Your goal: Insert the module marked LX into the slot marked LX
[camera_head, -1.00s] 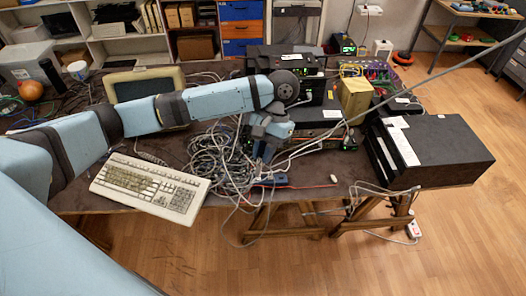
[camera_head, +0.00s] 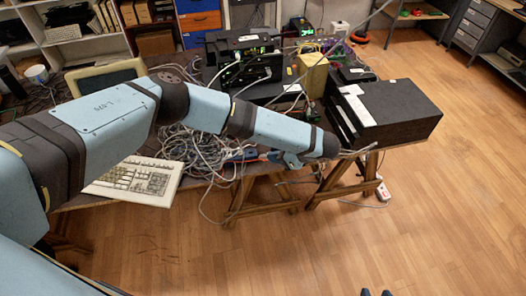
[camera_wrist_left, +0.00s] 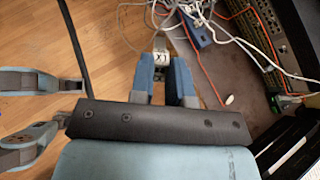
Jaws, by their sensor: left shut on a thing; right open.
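My left gripper (camera_head: 291,160) is at the table's front edge in the head view, partly hidden by its own arm. In the left wrist view its two blue fingers (camera_wrist_left: 164,70) are shut on a small module (camera_wrist_left: 160,60) with a white label that reads LX sideways. My right gripper's two dark tips (camera_head: 376,292) show apart at the bottom edge of the head view. Its open, empty fingers (camera_wrist_left: 72,102) also show at the left of the left wrist view. I cannot make out the slot marked LX.
Tangled grey cables (camera_head: 190,150) lie on the table beside a keyboard (camera_head: 135,179). Stacked network devices (camera_head: 245,65) stand behind, with a yellow box (camera_head: 312,75) beside them. A large black case (camera_head: 395,112) sits to the right.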

